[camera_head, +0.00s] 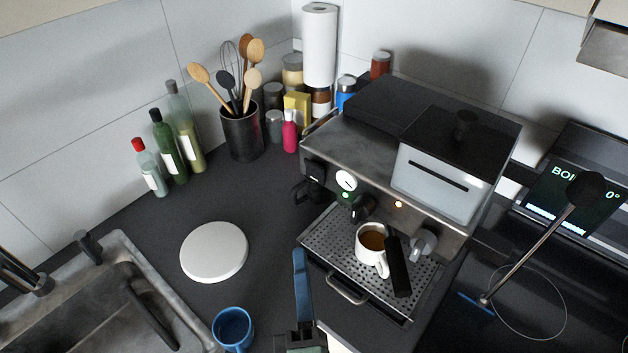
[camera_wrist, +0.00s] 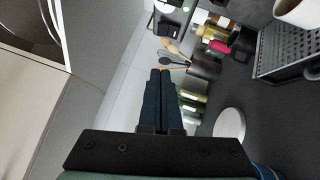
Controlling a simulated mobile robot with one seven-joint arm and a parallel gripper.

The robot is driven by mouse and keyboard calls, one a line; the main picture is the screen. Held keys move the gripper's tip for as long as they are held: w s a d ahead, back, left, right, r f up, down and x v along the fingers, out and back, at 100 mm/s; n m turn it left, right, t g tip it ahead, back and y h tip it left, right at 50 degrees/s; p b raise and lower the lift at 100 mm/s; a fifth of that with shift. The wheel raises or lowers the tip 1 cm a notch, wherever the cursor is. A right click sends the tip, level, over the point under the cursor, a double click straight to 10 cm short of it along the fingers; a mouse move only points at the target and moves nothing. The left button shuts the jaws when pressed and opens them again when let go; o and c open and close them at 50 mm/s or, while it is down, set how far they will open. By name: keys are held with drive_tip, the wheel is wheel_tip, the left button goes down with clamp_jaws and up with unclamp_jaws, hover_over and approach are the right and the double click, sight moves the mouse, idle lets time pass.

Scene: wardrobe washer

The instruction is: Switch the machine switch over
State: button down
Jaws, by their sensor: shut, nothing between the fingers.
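The machine (camera_head: 376,150) is a steel and black coffee machine standing on the dark counter in the head view. Its front has a round white gauge, a small green light, a small warm light (camera_head: 398,204), a black fitting (camera_head: 361,208) and a silver knob (camera_head: 424,243). I cannot tell which of these is the switch, or its position. My gripper (camera_head: 298,253) is shut and empty, in front of the machine's left side and apart from the controls.
A white cup of coffee (camera_head: 371,248) stands on the drip tray beside a black handle (camera_head: 398,266). A blue mug (camera_head: 232,328) and a white round plate (camera_head: 214,252) are left of my gripper. Bottles (camera_head: 163,150) and a utensil holder (camera_head: 241,134) stand behind. A hob is right.

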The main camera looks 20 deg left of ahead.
drive_tip(key=p, duration=0.3)
approach(310, 166)
drive_tip(key=w+a, duration=0.1)
drive_tip(key=a, duration=0.3)
drive_tip(key=w, duration=0.1)
drive_tip(key=w+p, duration=0.1)
drive_tip(key=w+d+r, duration=0.1)
drive_tip(key=shift+w+d+p, duration=0.1)
drive_tip(key=shift+w+p, duration=0.1)
drive_tip(key=shift+p, duration=0.1)
drive_tip(key=shift+w+d, duration=0.15)
drive_tip(key=shift+w, duration=0.2)
